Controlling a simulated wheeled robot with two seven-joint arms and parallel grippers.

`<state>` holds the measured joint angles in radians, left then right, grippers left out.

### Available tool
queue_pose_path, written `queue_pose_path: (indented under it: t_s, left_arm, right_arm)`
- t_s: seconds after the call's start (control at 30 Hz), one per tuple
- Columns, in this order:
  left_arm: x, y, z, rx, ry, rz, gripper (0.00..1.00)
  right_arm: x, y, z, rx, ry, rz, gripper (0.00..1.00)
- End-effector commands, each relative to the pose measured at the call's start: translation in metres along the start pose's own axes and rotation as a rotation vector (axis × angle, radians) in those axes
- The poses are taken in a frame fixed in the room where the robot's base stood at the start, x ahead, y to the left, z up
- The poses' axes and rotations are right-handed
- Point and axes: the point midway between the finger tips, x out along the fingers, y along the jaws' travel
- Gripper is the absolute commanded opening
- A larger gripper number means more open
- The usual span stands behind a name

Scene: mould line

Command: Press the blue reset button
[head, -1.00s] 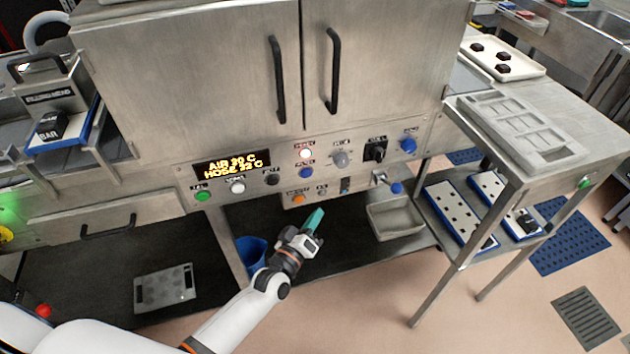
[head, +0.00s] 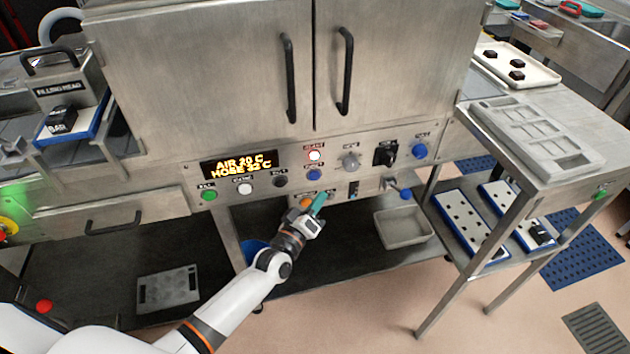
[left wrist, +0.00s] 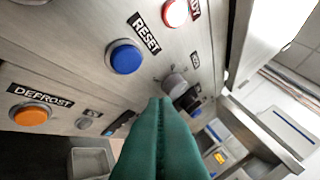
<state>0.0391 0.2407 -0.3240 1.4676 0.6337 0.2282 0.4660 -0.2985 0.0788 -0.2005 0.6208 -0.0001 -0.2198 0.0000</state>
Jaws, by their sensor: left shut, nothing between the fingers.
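The blue reset button (head: 314,174) sits on the steel control panel, below a lit white-red button. In the left wrist view the blue button (left wrist: 125,57) shows beside a RESET label and stands clear of the fingers. My left gripper (head: 319,203) is just below the reset button in the head view, its teal fingers shut with nothing between them. The closed fingertips (left wrist: 155,103) point toward the panel in the left wrist view, with no contact on the button visible. My right gripper is not in view.
An orange DEFROST button (left wrist: 32,115) is close to the left gripper. Other buttons, knobs and a display (head: 238,164) line the panel (head: 180,172). Blue knobs (head: 419,151) are at right. A grey bin (head: 404,228) stands on the shelf below. Cabinet handles (head: 345,70) are above.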

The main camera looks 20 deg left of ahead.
Motion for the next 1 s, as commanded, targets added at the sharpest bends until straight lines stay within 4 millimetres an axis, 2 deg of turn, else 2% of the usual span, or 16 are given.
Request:
queue_pose_path:
  t_s: [0.1,0.33,1.0]
  left_arm:
    - [0.012,0.011,0.007,0.001,-0.001,0.000,0.00]
    - [0.024,0.019,0.017,0.000,0.001,0.001,0.00]
    - [0.027,0.020,0.019,-0.001,0.001,0.001,0.00]
  right_arm:
    - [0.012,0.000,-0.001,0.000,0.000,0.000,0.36]
    - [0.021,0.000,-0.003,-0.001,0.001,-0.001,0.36]
    - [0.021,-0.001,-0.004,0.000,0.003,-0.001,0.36]
